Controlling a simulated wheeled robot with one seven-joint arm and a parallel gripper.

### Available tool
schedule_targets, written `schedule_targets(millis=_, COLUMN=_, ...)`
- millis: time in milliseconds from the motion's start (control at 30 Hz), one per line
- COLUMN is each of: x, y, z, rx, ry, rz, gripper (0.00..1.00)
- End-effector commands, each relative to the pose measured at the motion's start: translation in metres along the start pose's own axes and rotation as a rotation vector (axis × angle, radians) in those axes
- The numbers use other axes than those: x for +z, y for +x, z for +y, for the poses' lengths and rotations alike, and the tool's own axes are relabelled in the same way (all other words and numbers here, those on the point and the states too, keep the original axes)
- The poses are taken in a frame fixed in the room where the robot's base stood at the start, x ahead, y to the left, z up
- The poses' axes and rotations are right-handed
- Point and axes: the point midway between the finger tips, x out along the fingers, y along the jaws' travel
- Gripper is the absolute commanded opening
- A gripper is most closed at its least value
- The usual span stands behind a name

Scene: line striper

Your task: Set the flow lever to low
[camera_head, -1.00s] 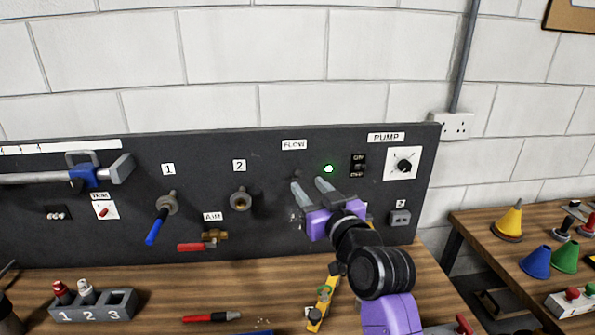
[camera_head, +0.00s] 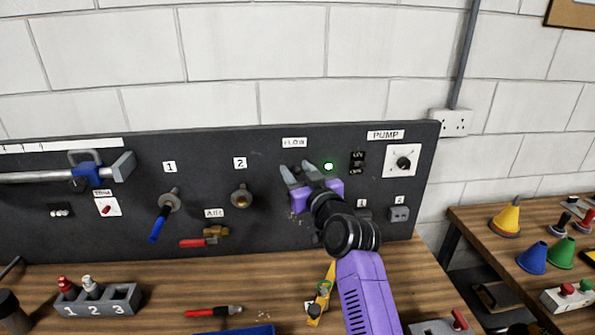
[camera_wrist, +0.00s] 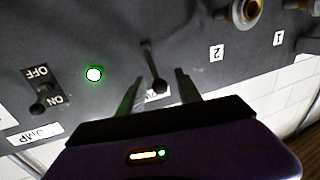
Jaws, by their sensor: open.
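The flow lever (camera_wrist: 153,68) is a thin dark rod with a dark rounded end, on the black panel. In the wrist view, which is turned over, its end lies between my two fingers, with a gap on each side. The white FLOW label (camera_head: 294,142) is just above my gripper (camera_head: 297,168) in the head view; there the lever is mostly hidden behind the fingers. My gripper also shows in the wrist view (camera_wrist: 158,88); it is open and holds nothing. I cannot read any low or high marks by the lever.
A lit green lamp (camera_head: 329,167), an ON/OFF switch (camera_head: 357,162) and the pump dial (camera_head: 403,160) are right of my gripper. Valve 2 (camera_head: 241,198) and the red-handled air valve (camera_head: 205,240) are to its left. The wooden bench (camera_head: 150,310) below holds tools.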

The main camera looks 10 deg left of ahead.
Motion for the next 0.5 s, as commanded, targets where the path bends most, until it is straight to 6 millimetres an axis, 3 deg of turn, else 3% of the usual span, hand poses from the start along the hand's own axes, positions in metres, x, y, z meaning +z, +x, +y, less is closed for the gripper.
schedule_targets(millis=67, x=0.0001, y=-0.0001, z=0.0000, rx=0.000, ry=0.000, rz=0.000, gripper=0.41)
schedule_targets(millis=300, x=0.0001, y=-0.0003, z=0.0001, rx=0.000, ry=0.001, rz=0.000, gripper=0.00)
schedule_targets(millis=500, x=0.0002, y=-0.0004, z=0.0001, rx=0.000, ry=0.001, rz=0.000, gripper=0.00)
